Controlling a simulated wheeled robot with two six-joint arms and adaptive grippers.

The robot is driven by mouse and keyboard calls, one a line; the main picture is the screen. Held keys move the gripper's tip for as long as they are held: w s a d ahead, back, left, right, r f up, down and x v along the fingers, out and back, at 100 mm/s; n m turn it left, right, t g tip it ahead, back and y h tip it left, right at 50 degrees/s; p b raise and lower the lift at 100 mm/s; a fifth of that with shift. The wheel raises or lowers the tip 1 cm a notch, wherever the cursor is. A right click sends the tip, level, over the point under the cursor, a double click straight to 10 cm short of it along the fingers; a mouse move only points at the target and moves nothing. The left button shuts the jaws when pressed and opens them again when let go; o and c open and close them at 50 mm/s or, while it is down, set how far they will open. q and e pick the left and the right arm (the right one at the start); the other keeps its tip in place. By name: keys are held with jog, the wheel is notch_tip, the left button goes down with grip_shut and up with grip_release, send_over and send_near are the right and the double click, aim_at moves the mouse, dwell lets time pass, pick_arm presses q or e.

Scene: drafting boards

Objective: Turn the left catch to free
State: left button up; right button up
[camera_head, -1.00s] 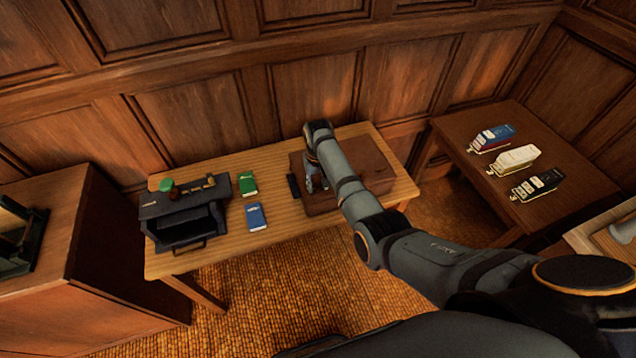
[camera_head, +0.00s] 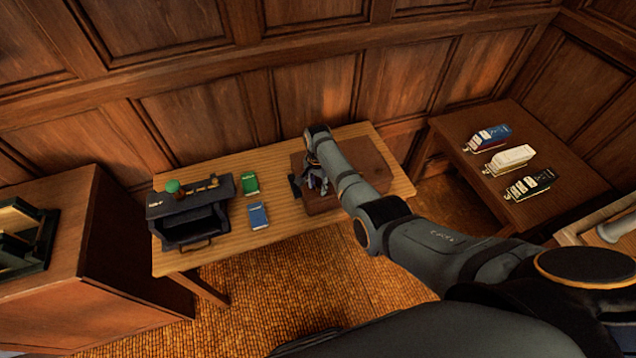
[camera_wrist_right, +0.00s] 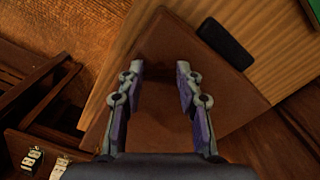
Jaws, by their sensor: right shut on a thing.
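My right gripper (camera_head: 316,184) reaches down over a brown wooden box (camera_head: 374,166) on the table's right half. In the right wrist view, its fingers (camera_wrist_right: 160,75) stand apart over the box's brown top (camera_wrist_right: 160,42). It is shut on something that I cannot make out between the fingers. I cannot pick out the left catch; my gripper and arm cover part of the box. A small black block (camera_head: 295,187) lies beside the box's left side, close to the gripper. It also shows in the right wrist view (camera_wrist_right: 224,45). My left gripper is out of view.
The light wooden table (camera_head: 230,256) also bears a dark case (camera_head: 180,236) with an open front and small knobs on top, a green book (camera_head: 250,184) and a blue book (camera_head: 258,216). A side table (camera_head: 545,212) at right holds three bottle-like things. A wooden cabinet (camera_head: 130,265) stands at left.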

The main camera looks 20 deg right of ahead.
aim_at(318, 187)
jog(key=m, duration=0.3)
jog(key=shift+m+p, duration=0.3)
jog(key=shift+m, duration=1.5)
jog(key=o, duration=1.1)
jog(key=shift+o, duration=0.2)
notch_tip(318, 187, up, 12)
